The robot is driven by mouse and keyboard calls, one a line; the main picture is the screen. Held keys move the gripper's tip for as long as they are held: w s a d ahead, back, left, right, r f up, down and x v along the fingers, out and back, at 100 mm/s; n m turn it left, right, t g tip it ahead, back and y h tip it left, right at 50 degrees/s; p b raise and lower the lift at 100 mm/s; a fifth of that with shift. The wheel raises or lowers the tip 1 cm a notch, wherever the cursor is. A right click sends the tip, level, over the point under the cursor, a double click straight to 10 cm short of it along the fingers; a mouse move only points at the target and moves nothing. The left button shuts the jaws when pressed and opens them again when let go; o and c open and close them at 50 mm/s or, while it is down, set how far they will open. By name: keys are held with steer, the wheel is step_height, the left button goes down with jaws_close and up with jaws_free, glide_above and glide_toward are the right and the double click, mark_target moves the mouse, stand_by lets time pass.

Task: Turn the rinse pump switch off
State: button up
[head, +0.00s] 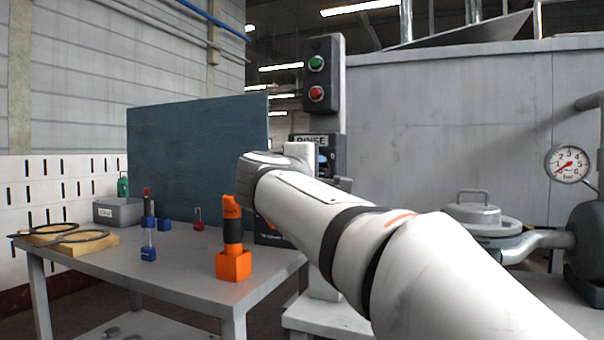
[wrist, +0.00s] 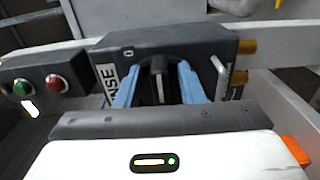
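The rinse switch box is a dark box with a white RINSE label; it shows in the head view (head: 312,139), partly hidden by my arm, and in the wrist view (wrist: 215,45). Its black rotary knob (wrist: 158,80) shows in the wrist view, its grip bar running up and down in that picture. A small O mark (wrist: 128,53) is on the box, up and left of the knob. My gripper (wrist: 159,78) is open, with one light blue finger on each side of the knob and dark gaps between. In the head view the knob is hidden.
A station with a green button (head: 316,63) and a red button (head: 316,94) is on the post above the box. A metal table (head: 180,262) at left holds an orange-black tool (head: 232,222). A tank with a pressure gauge (head: 568,163) stands at right.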

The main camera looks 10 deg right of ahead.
steer(key=p+v, duration=0.1)
steer(key=v, duration=0.6)
steer(key=shift+s+a, duration=0.25)
steer(key=shift+s, duration=0.05)
steer(key=shift+d+p, duration=0.1)
steer(key=shift+p, duration=0.35)
steer(key=s+d+f+m+g+y+p, duration=0.5)
steer(key=s+g+p, duration=0.3)
steer(key=p, duration=1.2)
steer(key=s+a+f+m+g+y+p, duration=0.1)
steer(key=s+m+g+y+p, duration=0.1)
steer(key=s+p, duration=0.4)
steer(key=s+a+f+m+g+y+p, duration=0.2)
steer(key=s+p, duration=0.4)
steer(key=p, duration=0.3)
steer(key=shift+s+m+y, duration=0.25)
steer(key=shift+m+y, duration=0.55)
